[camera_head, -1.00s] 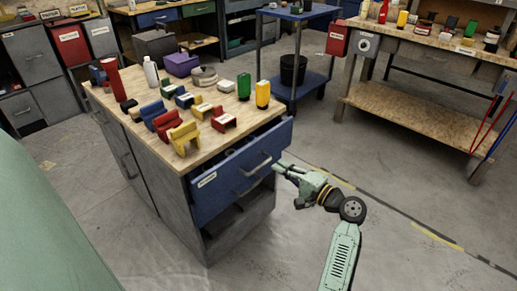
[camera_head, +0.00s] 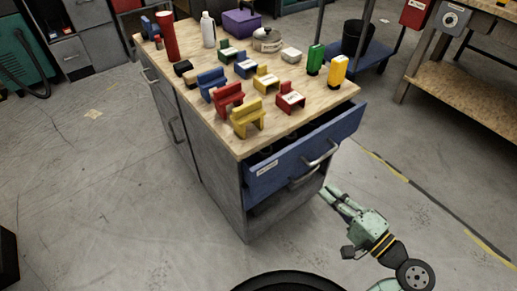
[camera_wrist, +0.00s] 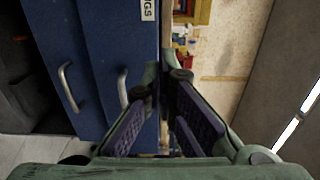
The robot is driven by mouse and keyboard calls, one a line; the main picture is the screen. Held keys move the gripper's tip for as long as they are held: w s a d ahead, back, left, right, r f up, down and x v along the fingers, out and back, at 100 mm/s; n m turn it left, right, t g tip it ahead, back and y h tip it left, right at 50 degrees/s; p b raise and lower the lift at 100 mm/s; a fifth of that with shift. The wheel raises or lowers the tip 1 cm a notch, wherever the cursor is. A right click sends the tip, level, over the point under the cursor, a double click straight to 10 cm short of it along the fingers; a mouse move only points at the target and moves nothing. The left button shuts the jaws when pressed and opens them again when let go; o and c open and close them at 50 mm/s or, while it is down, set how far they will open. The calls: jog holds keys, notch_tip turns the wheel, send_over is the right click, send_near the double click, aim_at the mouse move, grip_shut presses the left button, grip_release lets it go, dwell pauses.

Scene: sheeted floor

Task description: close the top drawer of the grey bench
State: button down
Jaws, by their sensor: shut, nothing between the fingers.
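The grey bench (camera_head: 222,180) has a wooden top. Its blue top drawer (camera_head: 290,160) is pulled partly out, with a gap behind its front and a metal handle (camera_head: 321,154) on it. My gripper (camera_head: 327,190) is shut and empty, just below and right of the drawer front in the head view; exact contact is unclear. The wrist view shows blue panels (camera_wrist: 98,45) with two handles left of my gripper (camera_wrist: 166,76), and part of a label above. A second handle (camera_head: 304,179) shows under the drawer front.
Another wooden workbench (camera_head: 475,85) stands at the right, with a black bin (camera_head: 356,38) at the back. Floor is clear in front and left.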

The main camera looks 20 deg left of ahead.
jog(key=shift+p+x, duration=1.45)
jog(key=shift+x, duration=5.5)
jog(key=shift+s, duration=0.1)
